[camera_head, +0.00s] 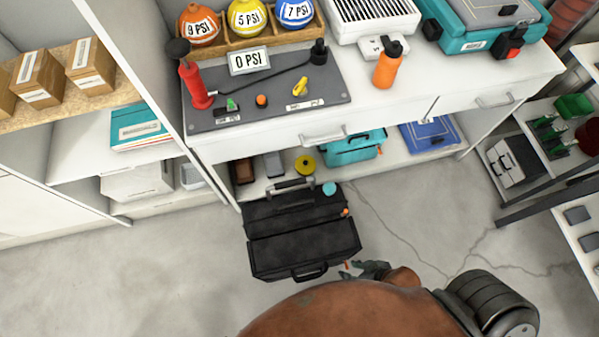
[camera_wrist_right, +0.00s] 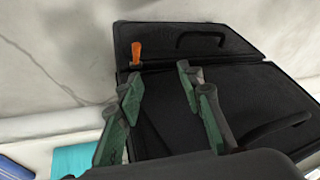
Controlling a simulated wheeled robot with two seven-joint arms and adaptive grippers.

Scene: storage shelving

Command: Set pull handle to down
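A black case (camera_head: 300,250) lies on the concrete floor in front of the shelving, with a carry handle on its near edge. A grey-and-black pull handle (camera_head: 291,184) shows at its far end, by the lower shelf. My right gripper (camera_head: 362,268) is beside the near right corner of the case, away from the pull handle. In the right wrist view its green-padded fingers (camera_wrist_right: 162,76) are apart with nothing between them, over or in front of the black case (camera_wrist_right: 225,90). I cannot tell if they touch it. My left gripper is not in view.
A white counter (camera_head: 500,75) holds a red pump (camera_head: 193,85), an orange bottle (camera_head: 387,65) and pressure-labelled balls. A teal case (camera_head: 352,150) and yellow disc (camera_head: 305,164) sit on the lower shelf. Floor is clear left of the case. A dark rack (camera_head: 545,195) stands right.

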